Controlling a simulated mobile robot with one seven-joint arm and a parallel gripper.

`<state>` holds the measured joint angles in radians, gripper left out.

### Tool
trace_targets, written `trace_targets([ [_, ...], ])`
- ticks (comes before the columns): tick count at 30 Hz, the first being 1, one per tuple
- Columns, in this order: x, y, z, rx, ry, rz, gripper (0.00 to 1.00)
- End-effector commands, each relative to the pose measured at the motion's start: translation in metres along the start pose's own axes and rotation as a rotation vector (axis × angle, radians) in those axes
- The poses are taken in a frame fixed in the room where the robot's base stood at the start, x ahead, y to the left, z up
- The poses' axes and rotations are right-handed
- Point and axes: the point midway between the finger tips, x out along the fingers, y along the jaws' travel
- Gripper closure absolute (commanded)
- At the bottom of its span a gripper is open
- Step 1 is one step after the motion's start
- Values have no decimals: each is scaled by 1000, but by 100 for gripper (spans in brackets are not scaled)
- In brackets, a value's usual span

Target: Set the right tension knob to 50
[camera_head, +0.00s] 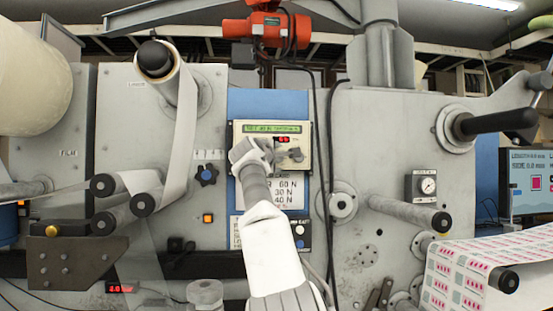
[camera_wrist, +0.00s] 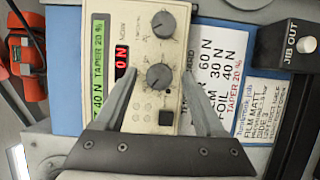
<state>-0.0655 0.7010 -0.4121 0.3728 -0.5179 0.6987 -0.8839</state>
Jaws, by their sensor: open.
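The tension control panel (camera_head: 307,128) has a green text display and a small red readout; in the wrist view the panel (camera_wrist: 140,20) appears turned sideways. Its red readout (camera_wrist: 122,62) shows 0 N. The right tension knob (camera_head: 296,154) is grey and round, and is the upper knob (camera_wrist: 163,23) in the wrist view. The left knob (camera_wrist: 160,77) is the lower one there and is hidden behind my gripper in the head view. My gripper (camera_wrist: 160,74) is open, its fingertips either side of the left knob in the picture. I cannot tell whether they touch it.
A printed tension chart (camera_head: 290,192) is below the panel. A blue star knob (camera_head: 207,174) sits to the left. Black cables hang right of the panel. A roller (camera_head: 410,213) projects at right, and a jib switch (camera_wrist: 305,45) shows in the wrist view.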

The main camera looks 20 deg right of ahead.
Motion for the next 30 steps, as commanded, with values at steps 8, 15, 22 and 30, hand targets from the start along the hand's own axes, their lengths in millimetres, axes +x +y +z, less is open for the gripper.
trace_targets([
  [8,-9,-2,-1,0,2,2,28],
  [15,-42,-5,-1,2,3,3,28],
  [22,-85,-5,-1,2,4,3,28],
  [30,-141,-5,-1,3,5,1,28],
])
